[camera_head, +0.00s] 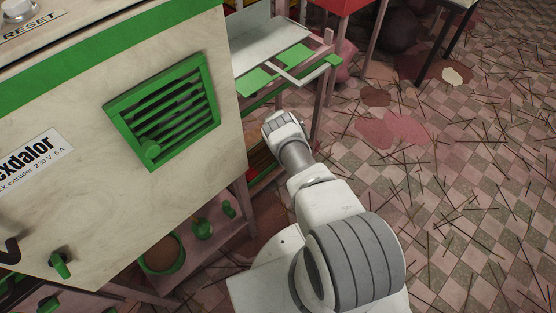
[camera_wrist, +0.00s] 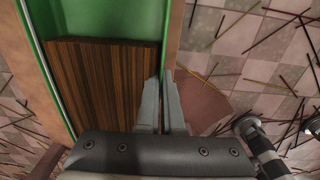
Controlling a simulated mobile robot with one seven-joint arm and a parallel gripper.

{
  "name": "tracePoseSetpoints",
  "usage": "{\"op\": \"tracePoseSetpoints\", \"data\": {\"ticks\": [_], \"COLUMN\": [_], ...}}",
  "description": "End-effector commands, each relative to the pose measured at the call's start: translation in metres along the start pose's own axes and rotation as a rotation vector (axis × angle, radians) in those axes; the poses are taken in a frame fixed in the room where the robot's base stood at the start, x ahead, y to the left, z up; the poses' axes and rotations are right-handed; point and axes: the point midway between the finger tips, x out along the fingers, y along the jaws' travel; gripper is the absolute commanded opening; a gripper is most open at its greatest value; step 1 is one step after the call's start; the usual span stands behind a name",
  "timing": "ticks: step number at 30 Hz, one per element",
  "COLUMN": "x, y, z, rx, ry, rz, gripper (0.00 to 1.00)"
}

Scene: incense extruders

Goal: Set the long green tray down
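In the head view my wrist (camera_head: 283,128) is beside the machine, and my fingers are hidden. I cannot clearly make out the tray there.
A pale extruder machine (camera_head: 75,100) with a green vent (camera_head: 165,110) stands at left. Beyond it is a rack with a white board (camera_head: 265,45) and green pieces (camera_head: 257,80). Checkered floor (camera_head: 470,150) at right is strewn with sticks and pink stains. A red-topped table stands behind.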

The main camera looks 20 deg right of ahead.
Motion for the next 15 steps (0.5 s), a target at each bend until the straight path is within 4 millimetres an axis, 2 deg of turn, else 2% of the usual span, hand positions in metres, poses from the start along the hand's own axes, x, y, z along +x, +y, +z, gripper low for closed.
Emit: {"op": "tracePoseSetpoints", "data": {"ticks": [1, 6, 7, 15], "x": [0.0016, 0.0023, 0.0023, 0.0021], "y": [0.0004, -0.0005, -0.0005, -0.0004], "z": [0.0003, -0.0003, -0.0004, -0.0003], "rx": [0.000, -0.001, -0.001, 0.000], "ry": [0.000, 0.001, 0.001, 0.001], "rz": [0.001, -0.001, -0.001, -0.001], "gripper": [0.00, 0.30, 0.34, 0.34]}}
